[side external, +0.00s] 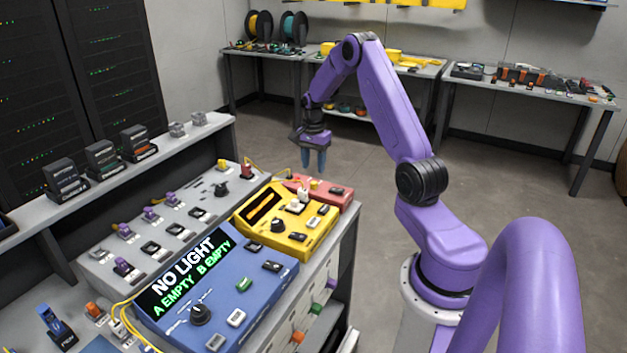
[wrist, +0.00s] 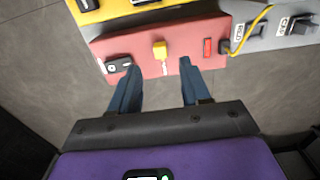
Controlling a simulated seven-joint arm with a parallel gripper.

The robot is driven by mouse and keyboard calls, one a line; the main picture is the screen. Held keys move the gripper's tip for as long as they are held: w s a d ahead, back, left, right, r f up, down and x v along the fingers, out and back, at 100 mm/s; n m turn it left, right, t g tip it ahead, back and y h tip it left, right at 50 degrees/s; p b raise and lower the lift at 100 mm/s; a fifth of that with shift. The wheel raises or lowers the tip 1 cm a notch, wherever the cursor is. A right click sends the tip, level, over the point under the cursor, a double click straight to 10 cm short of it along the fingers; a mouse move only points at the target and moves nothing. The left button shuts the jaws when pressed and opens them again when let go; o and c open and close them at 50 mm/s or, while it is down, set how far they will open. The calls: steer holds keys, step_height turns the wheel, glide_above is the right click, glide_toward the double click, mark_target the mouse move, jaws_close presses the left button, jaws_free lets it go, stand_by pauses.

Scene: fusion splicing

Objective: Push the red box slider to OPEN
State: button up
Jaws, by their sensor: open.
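The red box (side external: 328,193) stands at the far end of the bench, beside the yellow box. In the wrist view the red box (wrist: 140,37) carries a small yellow knob (wrist: 160,49) near its middle, a black part with a pale mark (wrist: 118,65) at its left end and a red strip (wrist: 208,46) at its right. I cannot tell for sure which part is the slider, and no OPEN label is readable.
The yellow box (side external: 285,222) adjoins the red box. A blue box (side external: 215,290) reads NO LIGHT, A EMPTY, B EMPTY. A yellow cable (wrist: 255,25) plugs in near the red box's right end. Open floor (wrist: 235,95) lies on my side of the box.

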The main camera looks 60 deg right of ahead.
mark_target(313, 183)
steer(key=shift+f, duration=3.2)
